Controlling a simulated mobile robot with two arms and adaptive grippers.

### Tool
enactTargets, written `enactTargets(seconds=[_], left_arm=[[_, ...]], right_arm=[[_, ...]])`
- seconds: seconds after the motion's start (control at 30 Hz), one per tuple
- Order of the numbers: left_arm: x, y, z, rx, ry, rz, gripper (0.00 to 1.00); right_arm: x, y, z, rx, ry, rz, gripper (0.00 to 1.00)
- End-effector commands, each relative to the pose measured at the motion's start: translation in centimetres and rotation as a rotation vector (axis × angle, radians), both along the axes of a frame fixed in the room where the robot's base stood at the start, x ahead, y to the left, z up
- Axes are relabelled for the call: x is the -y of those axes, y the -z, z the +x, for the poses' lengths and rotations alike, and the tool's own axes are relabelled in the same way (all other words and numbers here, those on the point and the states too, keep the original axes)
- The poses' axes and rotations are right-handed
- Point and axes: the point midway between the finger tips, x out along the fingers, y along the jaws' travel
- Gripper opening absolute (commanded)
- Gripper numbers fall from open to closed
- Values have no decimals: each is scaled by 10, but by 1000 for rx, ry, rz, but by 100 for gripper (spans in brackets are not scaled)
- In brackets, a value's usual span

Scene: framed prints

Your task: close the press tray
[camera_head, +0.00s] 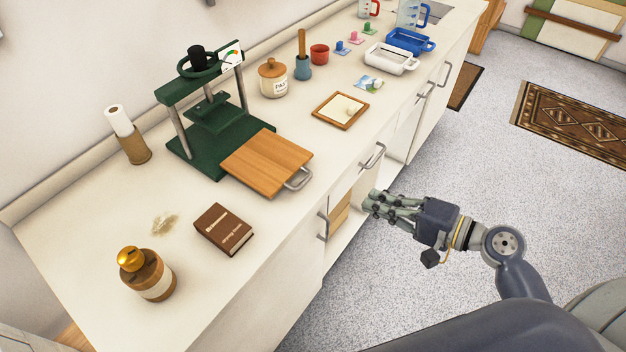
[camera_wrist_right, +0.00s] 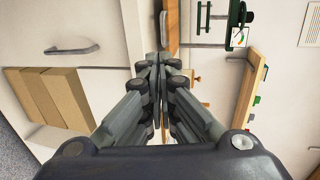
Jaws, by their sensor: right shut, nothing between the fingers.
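The press (camera_head: 206,115) is dark green with a round handwheel on top and stands on the white counter (camera_head: 85,240). Its wooden tray (camera_head: 262,160) sticks out from the press toward the counter's front edge, with a metal handle (camera_head: 299,180) on its outer end. My right gripper (camera_head: 370,204) is shut and empty, in front of the cabinet doors below the counter, apart from the tray and to the right of it. In the right wrist view its fingers (camera_wrist_right: 160,62) meet in the middle. Part of the green press shows at the upper right of that view (camera_wrist_right: 238,18). My left gripper is out of view.
A brown book (camera_head: 224,229), a bottle with an orange cap (camera_head: 150,275) and a framed piece (camera_head: 340,110) lie or stand near the tray. A lidded jar (camera_head: 272,78) is behind it. Cabinet handles (camera_head: 374,157) project from the counter's front. The speckled floor (camera_head: 480,150) is mostly clear.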

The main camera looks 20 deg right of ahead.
Motion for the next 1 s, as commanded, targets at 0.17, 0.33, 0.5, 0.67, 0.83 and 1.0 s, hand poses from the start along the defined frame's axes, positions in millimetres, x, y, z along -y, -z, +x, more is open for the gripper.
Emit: enactTargets(seconds=[0.17, 0.33, 0.5, 0.67, 0.83, 1.0], left_arm=[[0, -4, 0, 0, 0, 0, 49], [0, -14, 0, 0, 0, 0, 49], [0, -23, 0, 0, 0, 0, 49], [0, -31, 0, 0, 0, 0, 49], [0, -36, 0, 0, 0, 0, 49], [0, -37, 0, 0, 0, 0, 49]], right_arm=[[-9, -5, 8, 8, -8, 12, 0], [-28, -1, 31, 9, -7, 12, 0], [-51, 7, 59, 9, -6, 12, 0], [-70, 15, 82, 7, -6, 12, 0], [-83, 22, 98, 6, -5, 10, 0], [-88, 25, 104, 5, -6, 7, 0]])
